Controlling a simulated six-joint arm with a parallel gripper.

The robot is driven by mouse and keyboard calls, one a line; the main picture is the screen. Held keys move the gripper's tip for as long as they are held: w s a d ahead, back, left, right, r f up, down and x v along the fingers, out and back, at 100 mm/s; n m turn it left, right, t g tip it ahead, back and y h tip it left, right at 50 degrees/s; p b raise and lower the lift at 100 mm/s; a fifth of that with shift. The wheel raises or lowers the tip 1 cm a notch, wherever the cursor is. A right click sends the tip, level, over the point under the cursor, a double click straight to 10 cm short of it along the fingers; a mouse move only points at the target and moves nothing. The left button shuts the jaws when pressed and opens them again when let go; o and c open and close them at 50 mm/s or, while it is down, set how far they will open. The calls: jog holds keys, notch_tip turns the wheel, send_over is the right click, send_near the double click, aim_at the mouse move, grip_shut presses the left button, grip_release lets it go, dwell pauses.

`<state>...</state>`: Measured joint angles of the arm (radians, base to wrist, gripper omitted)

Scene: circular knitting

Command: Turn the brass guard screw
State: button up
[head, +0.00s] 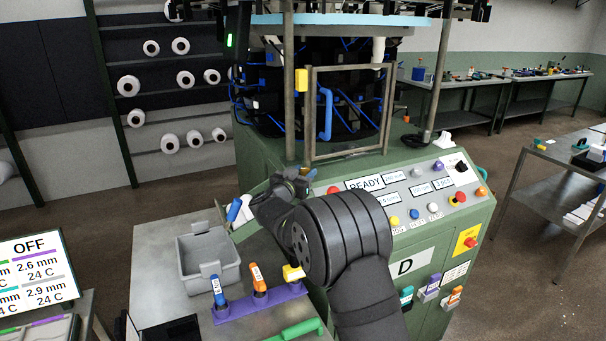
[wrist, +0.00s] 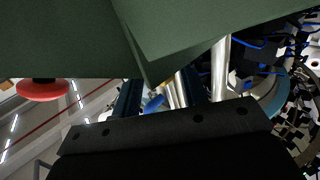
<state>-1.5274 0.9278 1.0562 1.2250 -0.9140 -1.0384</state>
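I cannot pick out the brass guard screw for certain in either view. The guard frame (head: 310,110) stands upright on the green machine, with a blue handle (head: 325,113) and a yellow block (head: 301,80) near its left post. My gripper (head: 300,184) is in front of the machine, below the guard, and my arm hides part of the machine front. In the wrist view, the two dark fingers of my gripper (wrist: 160,95) stand apart. A blue piece and pale, partly brass-coloured pieces show between them, and I cannot tell that either finger touches them.
A grey bin (head: 210,263) and a purple rack (head: 262,302) with blue, orange and yellow-handled tools stand on the bench at the left. The control panel (head: 410,195) with buttons is to the right of my arm. Green machine panels (wrist: 60,40) fill the top of the wrist view.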

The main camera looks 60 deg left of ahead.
jog(key=shift+o, duration=0.7)
jog(key=v, duration=1.7)
jog(key=shift+s+d, duration=0.15)
jog(key=shift+d, duration=0.05)
jog(key=w+d+n+g+y, duration=0.4)
jog(key=w+n+g+y, duration=0.1)
jog(key=w+g, duration=0.15)
jog(key=x, duration=1.8)
jog(key=shift+w+r, duration=0.1)
jog(key=shift+w, duration=0.25)
jog(key=shift+d, duration=0.1)
jog(key=c, duration=1)
